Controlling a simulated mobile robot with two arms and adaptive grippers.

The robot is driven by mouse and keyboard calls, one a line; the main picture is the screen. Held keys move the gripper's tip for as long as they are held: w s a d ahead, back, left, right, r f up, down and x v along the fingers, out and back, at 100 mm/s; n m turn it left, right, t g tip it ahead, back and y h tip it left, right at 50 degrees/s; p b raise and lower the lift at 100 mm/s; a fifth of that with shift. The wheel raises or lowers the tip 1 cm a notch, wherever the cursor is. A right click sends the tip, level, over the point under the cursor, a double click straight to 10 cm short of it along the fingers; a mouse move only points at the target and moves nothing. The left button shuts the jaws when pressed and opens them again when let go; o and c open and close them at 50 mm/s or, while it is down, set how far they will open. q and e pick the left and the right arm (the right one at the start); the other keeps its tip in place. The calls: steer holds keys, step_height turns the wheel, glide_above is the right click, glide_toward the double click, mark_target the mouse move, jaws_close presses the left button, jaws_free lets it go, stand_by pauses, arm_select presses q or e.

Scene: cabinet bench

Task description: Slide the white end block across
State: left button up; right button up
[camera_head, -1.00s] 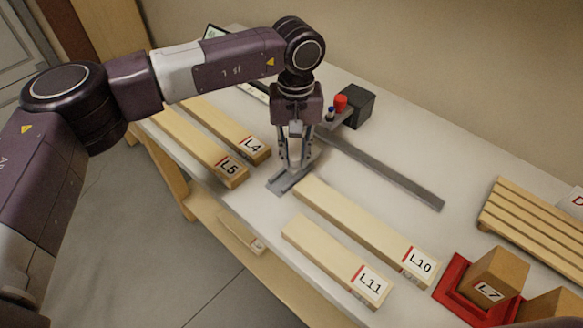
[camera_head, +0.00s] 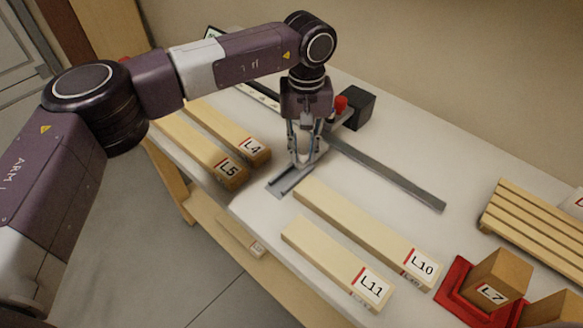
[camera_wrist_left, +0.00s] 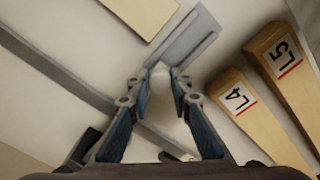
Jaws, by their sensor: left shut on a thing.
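My left gripper (camera_head: 304,157) points down over the bench and is shut on the white end block (camera_wrist_left: 161,76). The block is mostly hidden by the fingers in the head view; in the wrist view its pale rounded top shows between the fingertips (camera_wrist_left: 160,84). The block stands on a short grey metal track (camera_head: 285,182), whose open near end sticks out towards the front of the bench. The track also shows in the wrist view (camera_wrist_left: 190,40). My right gripper is in neither view.
A long grey rail (camera_head: 390,175) runs right from the track. A black block (camera_head: 357,108) and red knob (camera_head: 341,103) stand behind. Wooden bars L4 (camera_head: 235,135) and L5 (camera_head: 205,153) lie left; L10 (camera_head: 365,232) and L11 (camera_head: 335,262) lie right. A red tray (camera_head: 452,283) holds block L7 (camera_head: 498,275).

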mark_target(306, 149)
arm_select(q)
steer(key=shift+w+d, duration=0.35)
steer(key=shift+d, duration=0.05)
stand_by(0.4)
steer(key=o, duration=1)
steer(key=shift+r, duration=0.1)
steer(key=shift+r+p, duration=2.35)
steer(key=shift+r, duration=2.1)
steer(key=shift+f, duration=0.1)
